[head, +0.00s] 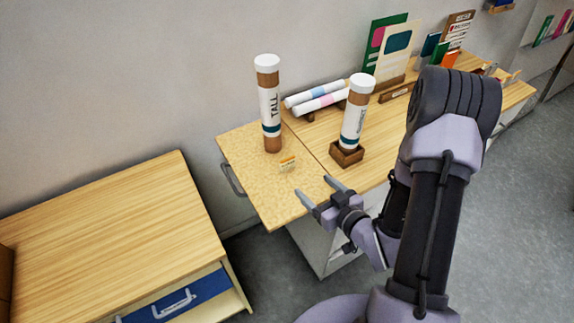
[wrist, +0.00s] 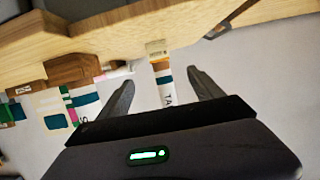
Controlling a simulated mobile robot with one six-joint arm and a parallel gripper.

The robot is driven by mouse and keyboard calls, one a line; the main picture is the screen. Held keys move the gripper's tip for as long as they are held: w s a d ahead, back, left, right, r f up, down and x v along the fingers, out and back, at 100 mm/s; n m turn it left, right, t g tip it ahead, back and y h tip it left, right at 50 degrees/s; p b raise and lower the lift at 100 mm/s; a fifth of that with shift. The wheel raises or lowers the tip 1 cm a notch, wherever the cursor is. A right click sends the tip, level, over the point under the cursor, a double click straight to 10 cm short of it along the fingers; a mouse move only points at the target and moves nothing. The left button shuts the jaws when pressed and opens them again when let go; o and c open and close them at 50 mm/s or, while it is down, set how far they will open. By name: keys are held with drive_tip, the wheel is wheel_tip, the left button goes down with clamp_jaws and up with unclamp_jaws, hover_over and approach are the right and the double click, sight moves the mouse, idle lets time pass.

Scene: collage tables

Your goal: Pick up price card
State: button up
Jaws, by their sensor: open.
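The price card (head: 287,164) is a small white and orange card standing on the cork-coloured left part of the table, in front of the tall tube. In the wrist view, which is upside down, the price card (wrist: 156,47) shows near the table edge, beyond and between my fingers. My gripper (head: 314,187) is open and empty, near the table's front edge, right of the card and apart from it. Its two fingers also show in the wrist view (wrist: 160,77).
A tall tube marked TALL (head: 269,105) stands behind the card. Another tube (head: 355,115) stands in a wooden holder (head: 346,153) to the right. Rolled papers (head: 318,99) lie behind. A lower wooden cabinet (head: 110,225) stands at left, across a gap.

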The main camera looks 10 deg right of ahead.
sight(288, 162)
drive_tip(key=b+x, duration=0.1)
drive_tip(key=x, duration=0.6)
drive_tip(key=b+x, duration=0.1)
drive_tip(key=x, duration=0.6)
drive_tip(key=shift+w+d+f+b, duration=0.1)
drive_tip(key=shift+w+f+b, duration=0.1)
drive_tip(key=shift+w+b, duration=0.15)
drive_tip(key=shift+s, duration=0.1)
drive_tip(key=c, duration=1.4)
drive_tip(key=shift+r, duration=0.2)
